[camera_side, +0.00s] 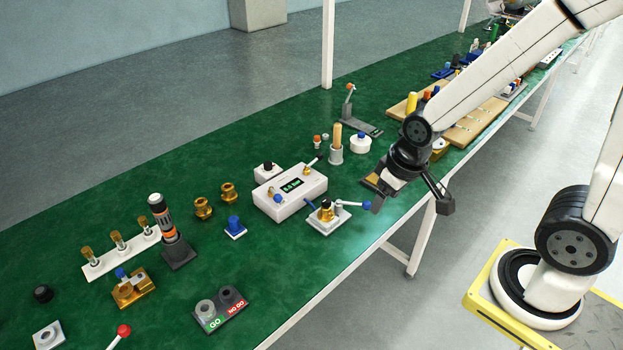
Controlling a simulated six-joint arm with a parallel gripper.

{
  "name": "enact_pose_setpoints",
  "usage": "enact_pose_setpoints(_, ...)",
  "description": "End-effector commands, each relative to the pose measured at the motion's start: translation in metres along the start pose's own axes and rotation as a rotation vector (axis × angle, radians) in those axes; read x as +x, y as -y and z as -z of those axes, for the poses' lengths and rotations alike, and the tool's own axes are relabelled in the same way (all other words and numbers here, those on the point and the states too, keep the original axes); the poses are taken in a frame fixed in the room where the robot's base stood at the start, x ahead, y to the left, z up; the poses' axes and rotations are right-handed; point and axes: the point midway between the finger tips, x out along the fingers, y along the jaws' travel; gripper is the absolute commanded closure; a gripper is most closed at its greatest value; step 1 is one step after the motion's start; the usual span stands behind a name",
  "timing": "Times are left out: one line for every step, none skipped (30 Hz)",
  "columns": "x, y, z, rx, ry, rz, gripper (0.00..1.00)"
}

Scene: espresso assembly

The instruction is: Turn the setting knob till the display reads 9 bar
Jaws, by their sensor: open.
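A white test box (297,203) stands on the green bench near the middle of the side view. Its small dark display (292,186) shows green characters ending in "bar"; the digits are too small to read surely. I cannot tell which part is the setting knob. My gripper (411,200) is open and empty, right of the box, near the bench's front edge, its fingers spread wide and touching nothing I can see.
A white block with a brass part and blue lever (328,216) stands between the box and my gripper. A grey cup with a wooden handle (336,152) stands behind. A black and orange tool (160,216) stands upright at left.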

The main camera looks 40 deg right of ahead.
Motion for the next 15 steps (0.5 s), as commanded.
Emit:
enact_pose_setpoints(0.0000, 0.0000, 0.0000, 0.000, 0.000, 0.000, 0.24)
enact_pose_setpoints(0.0000, 0.0000, 0.0000, 0.000, 0.000, 0.000, 0.24)
enact_pose_setpoints(0.0000, 0.0000, 0.0000, 0.000, 0.000, 0.000, 0.24)
enact_pose_setpoints(0.0000, 0.0000, 0.0000, 0.000, 0.000, 0.000, 0.24)
enact_pose_setpoints(0.0000, 0.0000, 0.0000, 0.000, 0.000, 0.000, 0.24)
enact_pose_setpoints(0.0000, 0.0000, 0.0000, 0.000, 0.000, 0.000, 0.24)
enact_pose_setpoints(0.0000, 0.0000, 0.0000, 0.000, 0.000, 0.000, 0.24)
enact_pose_setpoints(0.0000, 0.0000, 0.0000, 0.000, 0.000, 0.000, 0.24)
enact_pose_setpoints(0.0000, 0.0000, 0.0002, 0.000, 0.000, 0.000, 0.24)
enact_pose_setpoints(0.0001, 0.0000, 0.0005, 0.000, 0.000, 0.000, 0.24)
enact_pose_setpoints(0.0003, -0.0001, 0.0011, 0.000, 0.001, 0.000, 0.24)
enact_pose_setpoints(0.0006, -0.0003, 0.0024, -0.001, 0.002, 0.000, 0.24)
enact_pose_setpoints(0.0009, -0.0005, 0.0038, -0.002, 0.003, 0.000, 0.24)
enact_pose_setpoints(0.0015, -0.0007, 0.0055, -0.003, 0.005, -0.001, 0.24)
enact_pose_setpoints(0.0026, -0.0012, 0.0082, -0.005, 0.008, -0.001, 0.24)
